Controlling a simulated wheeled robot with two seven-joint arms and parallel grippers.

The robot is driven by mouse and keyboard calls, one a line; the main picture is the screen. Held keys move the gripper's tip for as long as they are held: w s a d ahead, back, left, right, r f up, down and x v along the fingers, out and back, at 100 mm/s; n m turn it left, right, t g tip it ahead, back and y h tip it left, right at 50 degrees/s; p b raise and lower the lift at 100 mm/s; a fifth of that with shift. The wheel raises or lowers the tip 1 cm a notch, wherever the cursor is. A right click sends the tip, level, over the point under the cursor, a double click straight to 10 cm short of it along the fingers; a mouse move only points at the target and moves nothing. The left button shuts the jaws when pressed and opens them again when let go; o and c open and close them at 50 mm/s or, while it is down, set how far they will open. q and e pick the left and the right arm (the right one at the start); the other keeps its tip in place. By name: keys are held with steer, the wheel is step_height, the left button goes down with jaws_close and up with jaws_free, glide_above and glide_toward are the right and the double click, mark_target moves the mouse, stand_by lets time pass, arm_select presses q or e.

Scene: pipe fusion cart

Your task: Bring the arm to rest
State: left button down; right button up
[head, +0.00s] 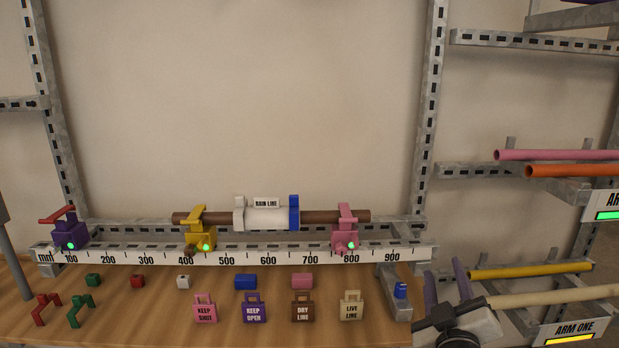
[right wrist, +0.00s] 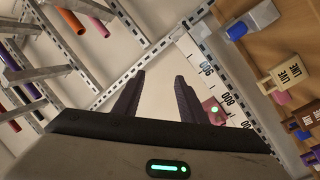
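My right gripper (head: 446,278) is at the lower right of the head view, just right of the bench's right end. Its two dark purple fingers stand apart with nothing between them. The right wrist view shows the same open, empty fingers (right wrist: 155,95), with the wall and metal frame behind them. My left gripper is not in view.
A brown pipe with a white "RAIN LINE" sleeve (head: 265,215) lies in the yellow clamp (head: 200,232) and pink clamp (head: 344,230) above a ruler (head: 240,257). Tags and small blocks lie on the wooden bench (head: 130,315). A pipe rack (head: 530,272) stands close right of my gripper.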

steer(key=s+d+f+n+g+y, duration=0.1)
steer(key=s+f+g+y, duration=0.3)
steer(key=f, duration=0.7)
steer(key=s+d+f+n+g+h, duration=0.1)
steer(key=s+f, duration=0.6)
steer(key=f, duration=0.4)
steer(key=s+d+f+g+y, duration=0.1)
steer(key=s+f+g+y, duration=0.15)
steer(key=s+f, duration=0.65)
steer(key=s+f+g+y, duration=0.1)
steer(key=s+f+g, duration=0.25)
steer(key=s, duration=0.95)
steer(key=w+a+m+t, duration=0.1)
steer(key=a+m, duration=0.4)
steer(key=a, duration=0.7)
steer(key=shift+w+a+y, duration=0.1)
steer(key=shift+y, duration=0.15)
